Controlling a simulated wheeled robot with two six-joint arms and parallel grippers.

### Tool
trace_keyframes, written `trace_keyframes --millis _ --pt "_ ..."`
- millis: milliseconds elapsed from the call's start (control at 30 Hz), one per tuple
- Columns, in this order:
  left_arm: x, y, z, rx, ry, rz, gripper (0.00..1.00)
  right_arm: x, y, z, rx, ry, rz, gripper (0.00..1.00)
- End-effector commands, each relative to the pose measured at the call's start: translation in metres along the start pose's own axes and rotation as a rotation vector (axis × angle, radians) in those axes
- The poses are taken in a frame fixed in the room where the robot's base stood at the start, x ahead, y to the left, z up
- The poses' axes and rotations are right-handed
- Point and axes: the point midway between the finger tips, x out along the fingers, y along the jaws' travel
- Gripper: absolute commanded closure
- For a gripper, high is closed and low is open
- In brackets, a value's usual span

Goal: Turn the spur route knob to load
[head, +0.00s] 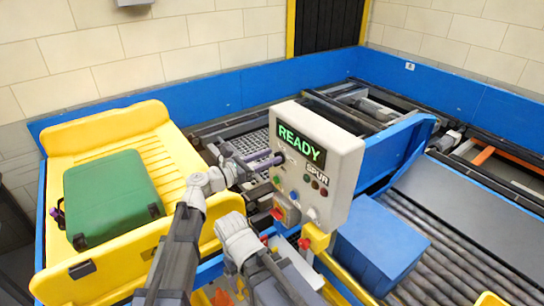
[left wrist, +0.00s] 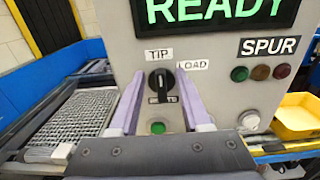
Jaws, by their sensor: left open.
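The spur route knob (left wrist: 160,84) is black, on the grey control box (head: 340,165) under a lit READY display (head: 301,146). Its bar stands about upright in the left wrist view, between the TIP label (left wrist: 158,55) at upper left and the LOAD label (left wrist: 192,65) at upper right. A label below it is partly hidden. My left gripper (left wrist: 160,82) is open, with one pale purple finger on each side of the knob; I cannot tell whether they touch it. In the head view my left gripper (head: 274,159) reaches the box's left face. My right gripper is not in view.
A SPUR label (left wrist: 268,46) and several round lamps sit right of the knob; a green button (left wrist: 158,127) is below it. A yellow tray (head: 110,272) holds a green suitcase (head: 112,190) at left.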

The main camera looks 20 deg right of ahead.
Motion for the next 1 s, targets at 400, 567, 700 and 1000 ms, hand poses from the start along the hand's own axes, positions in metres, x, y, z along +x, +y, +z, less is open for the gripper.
trace_keyframes --millis 400,567,700,1000 --pt "0.0143 -0.0003 -0.0001 0.001 0.0 0.0 0.53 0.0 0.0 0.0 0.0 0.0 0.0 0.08" --pt "0.0142 -0.0003 -0.0001 0.001 0.0 0.0 0.63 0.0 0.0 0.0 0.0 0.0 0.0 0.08" --pt "0.0141 -0.0003 -0.0001 0.001 0.001 0.0 0.78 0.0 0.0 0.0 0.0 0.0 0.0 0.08" --pt "0.0141 -0.0005 -0.0007 0.002 0.003 -0.001 1.0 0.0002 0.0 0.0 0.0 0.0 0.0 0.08"
